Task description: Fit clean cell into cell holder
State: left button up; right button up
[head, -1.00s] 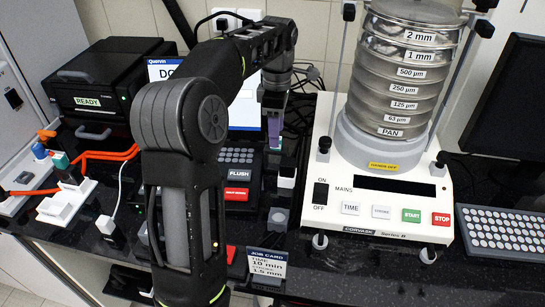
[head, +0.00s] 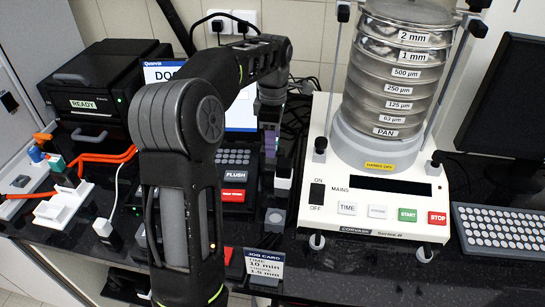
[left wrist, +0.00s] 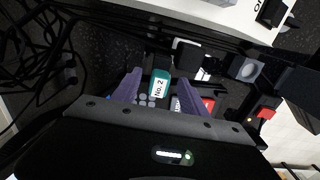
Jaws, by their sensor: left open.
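My left gripper (head: 270,143) hangs fingers-down behind the black keypad unit's right edge in the head view. In the left wrist view its two purple fingers (left wrist: 159,93) are apart. A teal piece labelled "No. 2" (left wrist: 159,84) shows between and just beyond the fingers; I cannot tell whether they touch it, or whether it is the clean cell. A grey block with a round top (left wrist: 246,68) stands to the right; it also shows in the head view (head: 275,219). I cannot tell whether it is the cell holder. My right gripper is not in view.
A black-and-white block (head: 283,178) stands close to the gripper, also in the left wrist view (left wrist: 187,52). The sieve shaker (head: 378,205) is to the right, the keypad unit (head: 236,178) to the left. A job card (head: 264,265) stands in front. Loose cables lie behind.

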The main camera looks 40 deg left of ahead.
pick_arm(q)
notch_tip(320, 180, down, 4)
jog(key=shift+a+f+p, duration=0.1)
jog(key=shift+f+p, duration=0.15)
jog(key=shift+p, duration=0.15)
jog(key=shift+c, duration=0.5)
grip_shut()
dwell(0.4)
